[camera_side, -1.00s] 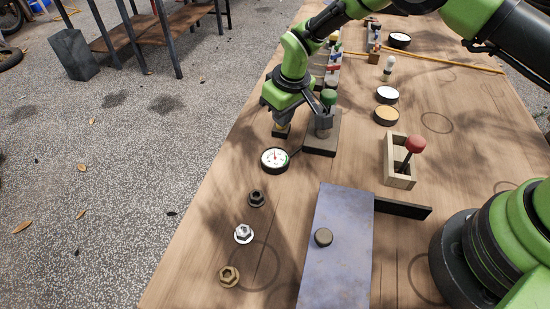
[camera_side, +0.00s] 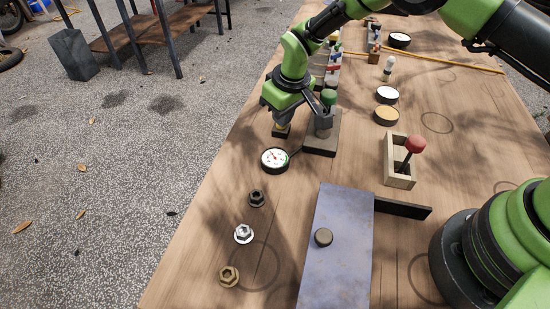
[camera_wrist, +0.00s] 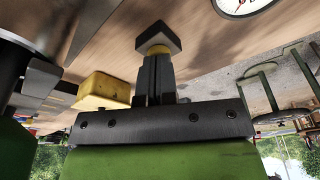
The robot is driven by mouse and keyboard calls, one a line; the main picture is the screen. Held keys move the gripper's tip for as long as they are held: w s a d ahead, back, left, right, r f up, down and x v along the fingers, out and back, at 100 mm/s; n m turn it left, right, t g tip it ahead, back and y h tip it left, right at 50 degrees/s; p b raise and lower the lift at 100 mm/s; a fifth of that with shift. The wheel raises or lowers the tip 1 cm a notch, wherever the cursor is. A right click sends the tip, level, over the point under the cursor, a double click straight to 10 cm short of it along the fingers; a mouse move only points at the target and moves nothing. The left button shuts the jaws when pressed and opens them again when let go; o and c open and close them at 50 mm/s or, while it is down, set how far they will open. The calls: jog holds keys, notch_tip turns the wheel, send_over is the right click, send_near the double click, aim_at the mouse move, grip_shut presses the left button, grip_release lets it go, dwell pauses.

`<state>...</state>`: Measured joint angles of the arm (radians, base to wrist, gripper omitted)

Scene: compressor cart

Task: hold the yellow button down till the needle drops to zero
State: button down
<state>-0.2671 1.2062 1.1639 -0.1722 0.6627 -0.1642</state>
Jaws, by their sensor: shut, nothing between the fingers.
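The yellow button (camera_side: 283,128) sits on a small dark base at the table's left edge. It also shows in the wrist view (camera_wrist: 158,49), just beyond my fingertips. My gripper (camera_side: 284,121) is shut and empty, pointing down with its fingertips at the button's top and apparently touching it. The fingers (camera_wrist: 155,62) hide part of the button, so I cannot tell how far it is pressed. The round white gauge (camera_side: 274,160) lies just in front of the button, its red needle pointing up and slightly left. Part of its dial shows in the wrist view (camera_wrist: 243,5).
A block with a green knob (camera_side: 329,97) stands close to the right of my gripper. A red-knobbed lever in a wooden frame (camera_side: 397,168) is farther right. Several nuts (camera_side: 243,233) and a bluish plate with a dark knob (camera_side: 336,250) are nearer the camera.

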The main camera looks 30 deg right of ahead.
jog(key=shift+w+v, duration=0.25)
jog(key=shift+v, duration=0.9)
jog(key=shift+w+v, duration=0.25)
jog(key=shift+v, duration=0.9)
jog(key=shift+w+v, duration=0.2)
jog(key=shift+v, duration=0.95)
jog(key=shift+a+r, duration=0.15)
jog(key=shift+a, duration=0.05)
jog(key=shift+r, duration=0.25)
jog(key=s+d+r+m+t+y, duration=0.1)
jog(key=s+d+r+m, duration=0.15)
jog(key=s+r, duration=0.55)
jog(key=s+d+r+m+t, duration=0.1)
jog(key=s+d+r, duration=0.25)
jog(key=r, duration=0.75)
jog(key=s+d+r+m+t, duration=0.1)
jog(key=s, duration=0.7)
jog(key=s+d+m+t, duration=0.1)
jog(key=s+d+m, duration=0.1)
jog(key=s, duration=0.6)
jog(key=shift+s+r+t, duration=0.4)
jog(key=shift+m, duration=0.25)
